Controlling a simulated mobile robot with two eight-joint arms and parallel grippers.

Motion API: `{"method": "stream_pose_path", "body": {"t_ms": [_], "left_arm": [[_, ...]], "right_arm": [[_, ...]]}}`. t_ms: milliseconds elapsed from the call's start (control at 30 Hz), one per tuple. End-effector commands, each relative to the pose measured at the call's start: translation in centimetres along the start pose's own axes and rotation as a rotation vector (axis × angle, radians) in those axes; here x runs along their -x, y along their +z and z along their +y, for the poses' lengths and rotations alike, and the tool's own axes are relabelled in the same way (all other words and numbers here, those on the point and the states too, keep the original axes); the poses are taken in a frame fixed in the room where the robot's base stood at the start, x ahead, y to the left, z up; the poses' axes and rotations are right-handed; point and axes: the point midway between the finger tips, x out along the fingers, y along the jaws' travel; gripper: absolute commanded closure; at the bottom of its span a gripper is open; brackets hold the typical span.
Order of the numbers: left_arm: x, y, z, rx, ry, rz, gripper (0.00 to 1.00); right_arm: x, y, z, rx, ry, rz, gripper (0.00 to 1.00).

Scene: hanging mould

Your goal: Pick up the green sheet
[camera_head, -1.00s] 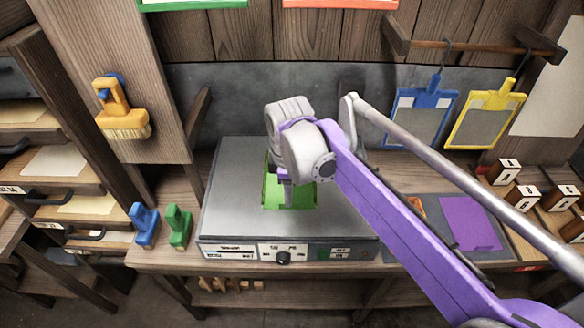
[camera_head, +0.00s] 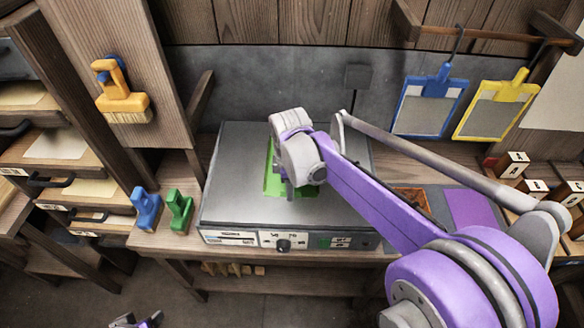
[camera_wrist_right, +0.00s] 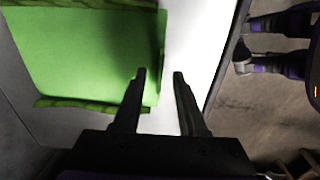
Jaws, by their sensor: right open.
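The green sheet (camera_head: 272,180) lies on the grey flat-topped machine (camera_head: 236,165) on the bench. My right arm hides much of it in the head view. In the right wrist view the green sheet (camera_wrist_right: 85,55) fills the upper left, with darker green strips along two edges. My right gripper (camera_wrist_right: 159,75) is open and empty over the sheet's edge. One finger overlaps the green, the other lies over the bright surface beside it. Whether they touch cannot be told. Part of my left gripper (camera_head: 137,320) shows at the bottom edge of the head view; its jaws are unclear.
Blue (camera_head: 428,103) and yellow (camera_head: 495,108) frames hang on the back wall, and a yellow brush (camera_head: 120,95) hangs at left.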

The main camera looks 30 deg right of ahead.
Motion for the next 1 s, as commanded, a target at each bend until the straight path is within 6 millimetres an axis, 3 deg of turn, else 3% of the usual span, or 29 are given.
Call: {"method": "stream_pose_path", "body": {"t_ms": [100,367,600,1000], "left_arm": [[-0.10,0.11,0.00,0.000,0.000,-0.001,0.50],[-0.09,0.11,0.00,0.000,0.000,-0.001,0.50],[-0.09,0.11,0.00,0.000,0.000,-0.001,0.50],[-0.09,0.11,0.00,0.000,0.000,-0.001,0.50]], "right_arm": [[-1.31,0.03,-0.04,0.000,0.000,0.000,0.59],[-1.56,0.03,-0.05,0.000,0.000,0.000,0.59],[-1.54,0.03,-0.05,0.000,0.000,0.000,1.00],[-1.53,0.03,-0.07,0.000,-0.001,0.000,1.00]]}}
